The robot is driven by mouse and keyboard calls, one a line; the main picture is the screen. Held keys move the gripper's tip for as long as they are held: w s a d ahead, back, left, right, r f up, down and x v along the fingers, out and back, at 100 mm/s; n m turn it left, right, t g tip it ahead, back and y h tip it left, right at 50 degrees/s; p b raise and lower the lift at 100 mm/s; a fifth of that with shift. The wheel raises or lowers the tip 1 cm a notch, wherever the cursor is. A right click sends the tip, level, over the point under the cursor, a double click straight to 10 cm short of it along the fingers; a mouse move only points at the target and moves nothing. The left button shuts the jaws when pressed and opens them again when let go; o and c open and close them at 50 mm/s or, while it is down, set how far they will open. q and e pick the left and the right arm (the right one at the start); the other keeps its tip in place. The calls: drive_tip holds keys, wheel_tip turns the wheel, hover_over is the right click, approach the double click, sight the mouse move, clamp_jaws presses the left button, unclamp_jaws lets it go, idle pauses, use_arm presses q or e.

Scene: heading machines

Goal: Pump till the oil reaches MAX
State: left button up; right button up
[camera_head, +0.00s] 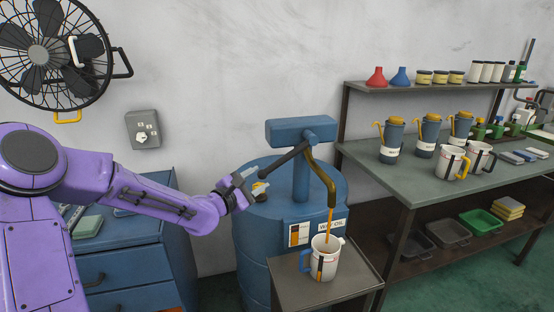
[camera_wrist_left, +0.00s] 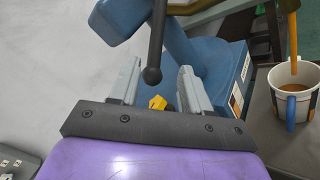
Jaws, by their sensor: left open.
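A blue oil barrel (camera_head: 262,235) stands in the middle with a blue hand pump (camera_head: 300,132) on top. Brown oil (camera_head: 329,222) runs from the spout (camera_head: 326,178) into a white mug (camera_head: 324,260) with a blue handle. The left wrist view shows oil inside the mug (camera_wrist_left: 298,88). My right gripper is not in view.
The mug stands on a small grey stand (camera_head: 345,283) before the barrel. A shelf table (camera_head: 400,165) at right holds jugs and mugs. A blue drawer cabinet (camera_head: 125,255) is at left, below a wall switch box (camera_head: 143,129) and a fan (camera_head: 45,55).

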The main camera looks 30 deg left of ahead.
sight(274, 166)
use_arm(q)
drive_tip(key=w+b, duration=0.1)
drive_tip(key=b, duration=0.1)
drive_tip(key=w+b, duration=0.3)
drive_tip(key=b, duration=0.1)
drive_tip(key=shift+w+a+f, duration=0.1)
drive_tip(key=shift+w+f, duration=0.3)
drive_tip(key=w, duration=0.2)
drive_tip(key=w+r+p, duration=0.1)
drive_tip(key=w, duration=0.1)
drive_tip(key=shift+w+r, duration=0.15)
drive_tip(key=shift+w, duration=0.05)
drive_tip(key=shift+w+d, duration=0.2)
drive_tip(key=shift+w, duration=0.5)
clamp_jaws()
